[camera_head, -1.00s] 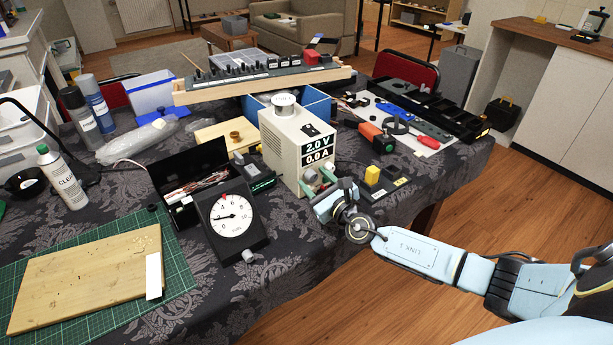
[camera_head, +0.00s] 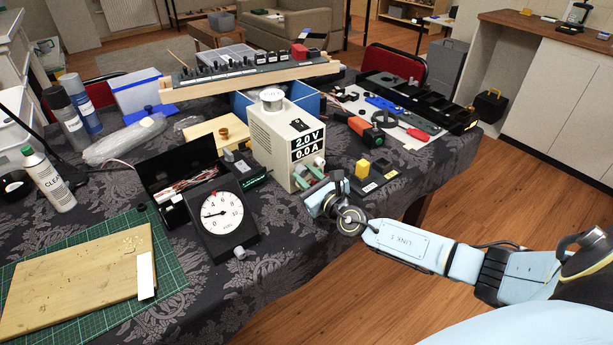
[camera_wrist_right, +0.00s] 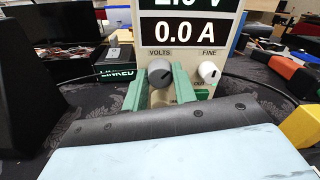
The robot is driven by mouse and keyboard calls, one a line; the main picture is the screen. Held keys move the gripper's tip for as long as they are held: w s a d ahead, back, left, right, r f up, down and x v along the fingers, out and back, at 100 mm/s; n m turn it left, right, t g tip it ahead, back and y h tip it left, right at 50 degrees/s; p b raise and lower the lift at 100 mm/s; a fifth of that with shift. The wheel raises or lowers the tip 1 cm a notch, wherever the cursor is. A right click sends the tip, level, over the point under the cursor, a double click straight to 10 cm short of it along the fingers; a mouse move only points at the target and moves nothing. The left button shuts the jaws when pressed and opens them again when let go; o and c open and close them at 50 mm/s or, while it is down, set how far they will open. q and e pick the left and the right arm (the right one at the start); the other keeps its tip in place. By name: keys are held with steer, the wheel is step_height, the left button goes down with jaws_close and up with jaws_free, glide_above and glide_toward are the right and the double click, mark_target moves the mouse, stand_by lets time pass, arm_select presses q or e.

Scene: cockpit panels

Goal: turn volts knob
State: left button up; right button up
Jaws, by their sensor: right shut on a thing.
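The power supply (camera_head: 278,145) is a cream box standing on the table. Its display (camera_head: 308,147) reads 2.0 V and 0.0 A. In the right wrist view, the grey volts knob (camera_wrist_right: 160,73) sits under the VOLTS label, with a pale fine knob (camera_wrist_right: 208,72) to its right. My right gripper (camera_head: 312,182) is at the lower front of the supply. Its green fingers (camera_wrist_right: 159,88) are shut on the volts knob, one on each side. The knob's lower part is hidden by the gripper body. My left gripper is not in view.
A dial meter (camera_head: 222,213) and an open black case (camera_head: 180,175) stand left of the supply. A yellow block (camera_head: 362,169) lies close to the right of my gripper. A wooden board (camera_head: 80,280) lies front left.

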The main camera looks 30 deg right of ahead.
steer(key=shift+f+m+b, duration=0.1)
steer(key=shift+m+b, duration=0.2)
steer(key=shift+m, duration=0.3)
steer(key=m+b, duration=0.1)
steer(key=m, duration=0.3)
steer(key=shift+b, duration=0.35)
steer(key=m, duration=0.2)
steer(key=shift+m, duration=0.4)
arm_select(q)
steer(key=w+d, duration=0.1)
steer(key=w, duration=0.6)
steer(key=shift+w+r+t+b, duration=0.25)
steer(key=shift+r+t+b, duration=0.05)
steer(key=shift+b, duration=0.05)
arm_select(e)
steer(key=shift+m, duration=1.5)
steer(key=shift+d, duration=0.1)
steer(key=o, duration=1)
